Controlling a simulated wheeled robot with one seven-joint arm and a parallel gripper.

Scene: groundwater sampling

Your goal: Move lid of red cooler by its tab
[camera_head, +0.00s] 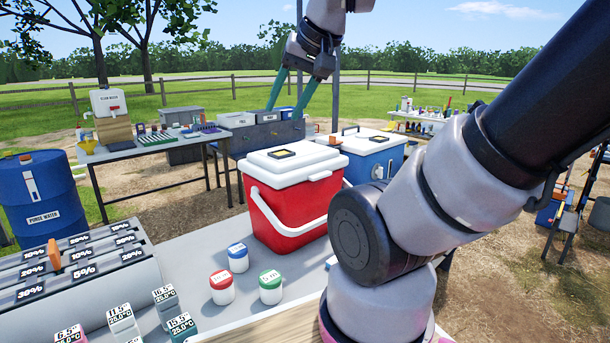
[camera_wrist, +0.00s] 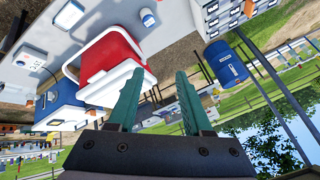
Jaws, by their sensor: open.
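The red cooler (camera_head: 278,212) stands on the grey table with its white lid (camera_head: 318,160) seated on top. A dark square with a yellowish border (camera_head: 283,154) lies on the lid top, and a small white tab (camera_head: 320,175) juts from the lid's edge. The white carry handle hangs down across the front. My gripper (camera_head: 284,112) is open and empty, its green fingers pointing down above and beyond the lid, apart from it. In the wrist view the cooler (camera_wrist: 103,52) shows at upper left, its lid (camera_wrist: 103,90) beside the left finger.
A blue cooler (camera_head: 372,160) with a white lid stands behind and right. Red, blue and green capped jars (camera_head: 270,288) sit in front of the red cooler. A grey rack with percentage labels (camera_head: 85,270) is at left. A blue drum (camera_head: 42,205) stands beyond.

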